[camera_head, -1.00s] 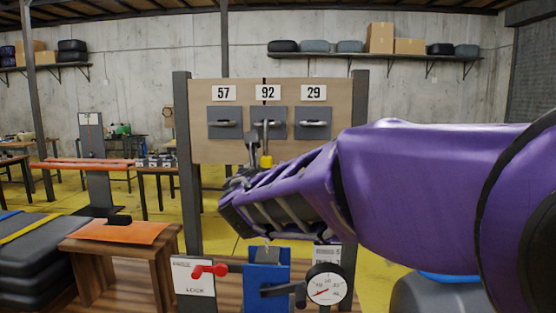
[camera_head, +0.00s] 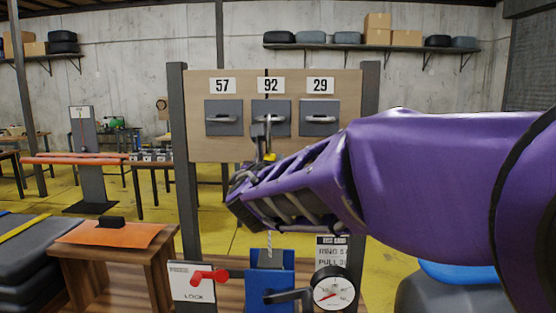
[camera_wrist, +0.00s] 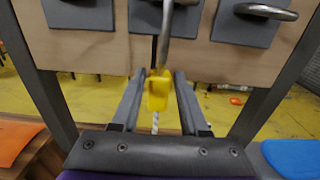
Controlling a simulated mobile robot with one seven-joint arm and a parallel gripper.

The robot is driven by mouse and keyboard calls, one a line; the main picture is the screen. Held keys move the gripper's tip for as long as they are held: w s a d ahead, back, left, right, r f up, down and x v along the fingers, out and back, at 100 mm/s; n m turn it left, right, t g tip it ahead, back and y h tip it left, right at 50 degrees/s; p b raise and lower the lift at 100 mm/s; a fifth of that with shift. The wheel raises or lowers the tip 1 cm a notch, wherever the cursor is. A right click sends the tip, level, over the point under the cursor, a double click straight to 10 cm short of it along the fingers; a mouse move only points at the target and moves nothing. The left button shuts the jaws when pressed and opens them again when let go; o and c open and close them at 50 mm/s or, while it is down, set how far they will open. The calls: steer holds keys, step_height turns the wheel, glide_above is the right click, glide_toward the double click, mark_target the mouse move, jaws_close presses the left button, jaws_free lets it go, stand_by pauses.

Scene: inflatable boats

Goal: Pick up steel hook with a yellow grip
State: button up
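The steel hook (camera_head: 268,131) with a yellow grip (camera_head: 270,157) hangs at the middle plate (camera_head: 271,110) under the number 92. In the wrist view the yellow grip (camera_wrist: 158,92) hangs upright between my two fingers, with a gap on either side. A pale rope (camera_wrist: 155,122) runs down from it. My gripper (camera_wrist: 160,74) is open, its fingertips level with the top of the grip. In the head view my purple arm hides most of my gripper and the grip's lower part.
The board (camera_head: 200,149) carries plates 57 and 29 with metal rings beside the hook, between dark posts (camera_head: 183,180). Below are a red lock lever (camera_head: 209,277), a blue device (camera_head: 269,287) and a gauge (camera_head: 332,288). An orange mat (camera_head: 85,235) lies on the left table.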

jaws_close()
steer(key=shift+r, duration=0.1)
